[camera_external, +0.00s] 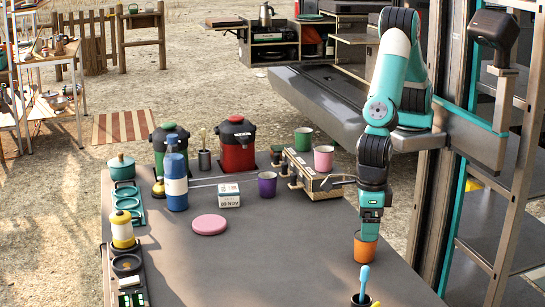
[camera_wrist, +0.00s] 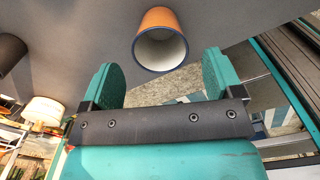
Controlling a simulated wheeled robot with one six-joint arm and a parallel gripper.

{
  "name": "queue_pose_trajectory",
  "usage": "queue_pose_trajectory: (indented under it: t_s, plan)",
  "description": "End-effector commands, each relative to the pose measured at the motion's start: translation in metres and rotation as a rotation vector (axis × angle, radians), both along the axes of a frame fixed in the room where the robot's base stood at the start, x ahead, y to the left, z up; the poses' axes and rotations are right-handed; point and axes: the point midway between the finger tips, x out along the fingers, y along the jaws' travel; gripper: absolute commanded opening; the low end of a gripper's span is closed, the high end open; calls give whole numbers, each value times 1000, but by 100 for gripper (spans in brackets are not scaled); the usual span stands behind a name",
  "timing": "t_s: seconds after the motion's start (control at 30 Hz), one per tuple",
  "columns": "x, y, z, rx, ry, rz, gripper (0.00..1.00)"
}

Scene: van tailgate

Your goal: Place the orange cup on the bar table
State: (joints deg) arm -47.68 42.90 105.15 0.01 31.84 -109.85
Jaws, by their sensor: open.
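The orange cup (camera_external: 366,247) stands on the grey tabletop (camera_external: 270,265) near its right edge, directly below my gripper (camera_external: 371,222). In the wrist view, the cup (camera_wrist: 156,19) shows its pale inside and dark rim facing the camera. It appears just beyond the two teal fingers of my gripper (camera_wrist: 159,64), roughly centred between them. The fingers are apart with nothing held between them. The external view does not clearly show the gap between the fingertips and the cup rim. I cannot tell which surface is called the bar table.
A holder with a blue-handled utensil (camera_external: 362,287) stands close in front of the cup. A purple cup (camera_external: 267,184), pink cup (camera_external: 323,158), green cup (camera_external: 303,139), blue bottle (camera_external: 176,182) and pink disc (camera_external: 209,225) stand farther left. The tabletop's middle is clear.

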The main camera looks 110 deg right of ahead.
Motion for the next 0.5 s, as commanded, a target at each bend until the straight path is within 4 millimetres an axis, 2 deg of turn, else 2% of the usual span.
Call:
queue_pose_trajectory:
  t_s: [0.1, 0.23, 0.5]
  plan:
    - [0, 0, 25, 3, -2, 0, 86]
    - [0, 0, 46, 2, -2, 0, 86]
    - [0, 0, 61, -1, 0, 0, 86]
